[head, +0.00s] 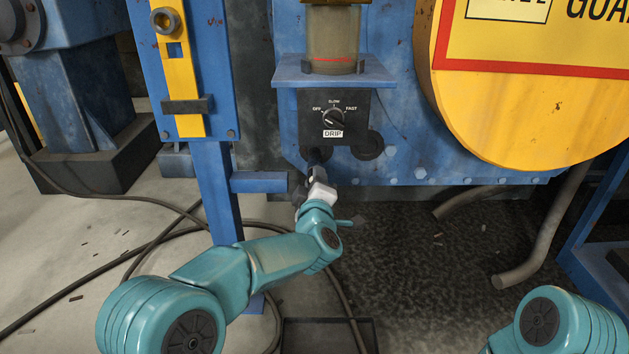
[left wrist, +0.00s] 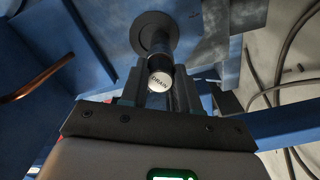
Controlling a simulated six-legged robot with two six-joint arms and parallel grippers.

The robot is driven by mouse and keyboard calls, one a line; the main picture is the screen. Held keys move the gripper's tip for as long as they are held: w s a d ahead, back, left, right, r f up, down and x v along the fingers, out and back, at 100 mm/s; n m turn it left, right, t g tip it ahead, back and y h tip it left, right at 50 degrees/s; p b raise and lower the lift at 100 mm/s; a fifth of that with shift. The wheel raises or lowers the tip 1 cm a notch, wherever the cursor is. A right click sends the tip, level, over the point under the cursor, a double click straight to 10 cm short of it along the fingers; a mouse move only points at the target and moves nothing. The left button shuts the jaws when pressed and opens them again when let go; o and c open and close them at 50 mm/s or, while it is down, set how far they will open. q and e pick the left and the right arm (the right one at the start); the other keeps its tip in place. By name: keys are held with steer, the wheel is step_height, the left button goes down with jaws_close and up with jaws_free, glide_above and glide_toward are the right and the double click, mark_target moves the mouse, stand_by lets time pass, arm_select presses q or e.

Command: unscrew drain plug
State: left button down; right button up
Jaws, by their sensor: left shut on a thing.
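The drain plug (left wrist: 160,80) shows in the left wrist view as a dark cylinder with a white end face lettered DRAIN. It sticks out of a dark round flange (left wrist: 154,33) on the blue machine. My left gripper (left wrist: 158,92) is shut on the plug, its dark fingers on either side of it. In the head view my left gripper (head: 313,178) is under the DRIP panel, at the machine's lower edge. It largely hides the plug there. Only part of my right arm shows at the lower right of the head view; its gripper is out of frame.
The DRIP dial (head: 333,119) sits above my left gripper. A blue post (head: 214,190) with a side bar (head: 259,182) stands close to its left. Cables lie on the floor. A dark tray (head: 330,334) lies at the bottom. Bent pipes (head: 540,235) stand to the right.

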arm_select(q)
steer(key=n+b, duration=0.1)
steer(key=n, duration=1.6)
steer(key=shift+r+n, duration=0.1)
steer(key=shift+n, duration=0.2)
steer(key=c, duration=1)
jaws_free()
steer(key=shift+c, duration=0.2)
arm_select(e)
steer(key=shift+w+d+f+t, duration=0.1)
steer(key=shift+w+f+t, duration=0.2)
steer(key=shift+w+f, duration=0.45)
steer(key=shift+s, duration=0.15)
